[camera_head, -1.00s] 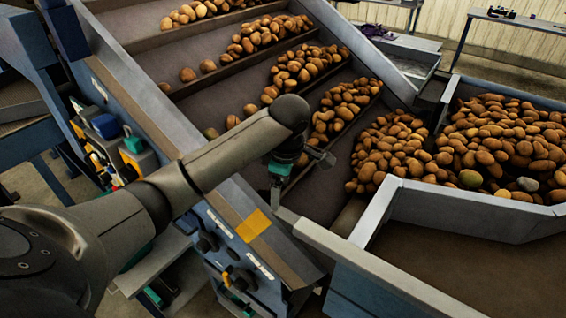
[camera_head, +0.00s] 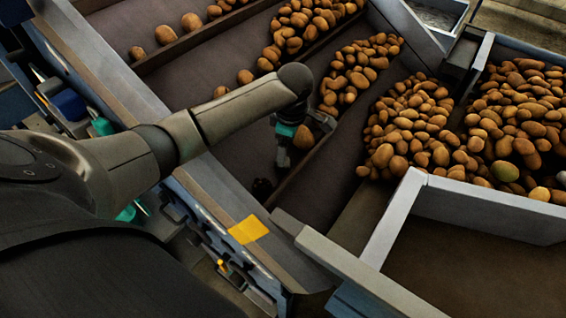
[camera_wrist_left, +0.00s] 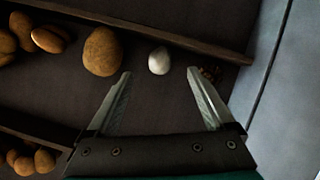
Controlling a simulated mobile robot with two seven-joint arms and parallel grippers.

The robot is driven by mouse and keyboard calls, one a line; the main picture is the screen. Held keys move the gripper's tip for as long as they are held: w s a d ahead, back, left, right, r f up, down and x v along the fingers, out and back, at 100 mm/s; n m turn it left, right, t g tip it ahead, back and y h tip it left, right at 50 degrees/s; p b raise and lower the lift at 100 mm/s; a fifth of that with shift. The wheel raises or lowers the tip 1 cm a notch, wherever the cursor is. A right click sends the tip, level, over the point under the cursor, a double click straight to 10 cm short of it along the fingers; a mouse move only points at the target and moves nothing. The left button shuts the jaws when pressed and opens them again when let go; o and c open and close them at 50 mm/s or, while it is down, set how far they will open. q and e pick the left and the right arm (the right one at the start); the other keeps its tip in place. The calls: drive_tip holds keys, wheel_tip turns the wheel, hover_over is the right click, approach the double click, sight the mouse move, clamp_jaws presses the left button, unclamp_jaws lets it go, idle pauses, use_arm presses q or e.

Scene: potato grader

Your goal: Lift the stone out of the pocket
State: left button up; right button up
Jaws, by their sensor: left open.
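A pale, whitish stone (camera_wrist_left: 158,61) lies on the dark floor of a grader pocket (camera_wrist_left: 150,105) in the left wrist view. It is just beyond and between the fingertips of my left gripper (camera_wrist_left: 158,74), which is open and empty. A large brown potato (camera_wrist_left: 102,51) lies left of the stone, and a small dark clod (camera_wrist_left: 211,74) lies to the right. In the head view my left gripper (camera_head: 283,160) hangs low over the pocket, beside a divider. I cannot make out the stone there, probably hidden by the gripper. My right gripper is not in view.
Dividers (camera_wrist_left: 150,30) border the pocket. A grey side wall (camera_wrist_left: 262,80) stands to the right in the wrist view. Several potatoes (camera_head: 340,80) fill the lanes farther up. A heaped potato crate (camera_head: 510,125) stands at right, with a green potato (camera_head: 504,172) in it.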

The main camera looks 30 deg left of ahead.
use_arm(q)
drive_tip(key=f, duration=0.2)
drive_tip(key=a+f, duration=0.1)
drive_tip(key=f, duration=0.1)
drive_tip(key=f+b, duration=0.1)
drive_tip(key=f, duration=0.2)
drive_tip(key=shift+w+a+f, duration=0.1)
drive_tip(key=shift+w+a, duration=0.05)
drive_tip(key=shift+w, duration=0.2)
clamp_jaws()
idle(0.4)
